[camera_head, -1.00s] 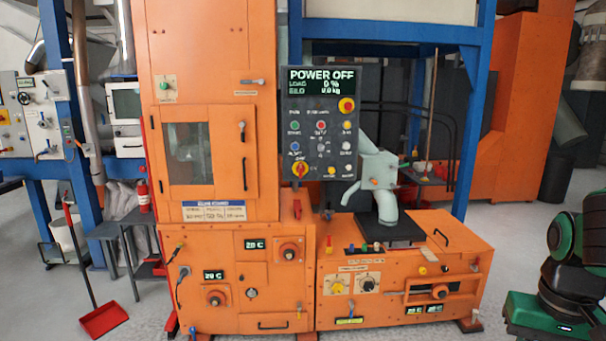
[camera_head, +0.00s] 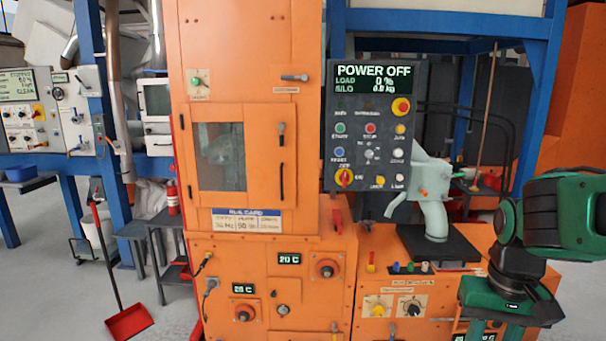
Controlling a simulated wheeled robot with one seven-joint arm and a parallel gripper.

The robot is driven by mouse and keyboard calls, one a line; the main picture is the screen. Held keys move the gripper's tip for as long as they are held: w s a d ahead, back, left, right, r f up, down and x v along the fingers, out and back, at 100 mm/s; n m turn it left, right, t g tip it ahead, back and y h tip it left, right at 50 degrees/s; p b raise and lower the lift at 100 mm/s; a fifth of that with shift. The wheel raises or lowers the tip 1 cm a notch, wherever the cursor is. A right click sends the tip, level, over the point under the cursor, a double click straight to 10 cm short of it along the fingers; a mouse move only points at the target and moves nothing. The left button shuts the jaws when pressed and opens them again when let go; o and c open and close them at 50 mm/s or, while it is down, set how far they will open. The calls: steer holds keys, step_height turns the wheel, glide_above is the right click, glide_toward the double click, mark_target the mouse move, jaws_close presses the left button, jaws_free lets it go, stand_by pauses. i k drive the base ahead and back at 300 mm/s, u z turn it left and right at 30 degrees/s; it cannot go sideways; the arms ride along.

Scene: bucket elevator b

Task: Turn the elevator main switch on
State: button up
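The dark control panel (camera_head: 375,125) stands on the orange machine, and its display reads POWER OFF. My gripper (camera_head: 494,334) is at the lower right, in front of the machine. Its two green fingers point down and stand apart with nothing visible between them; their tips are cut off by the frame's bottom edge. It is well to the right of and below the switch, touching nothing I can see.
A red and yellow stop button (camera_head: 401,106) is at the panel's upper right. A pale green spout (camera_head: 432,195) stands between the panel and my arm. Several small levers (camera_head: 397,267) line the lower orange box. A red dustpan (camera_head: 129,322) lies on the floor at left.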

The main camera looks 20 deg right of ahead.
mark_target(343, 177)
steer(key=u, duration=0.3)
steer(key=i, duration=1)
steer(key=u, duration=0.2)
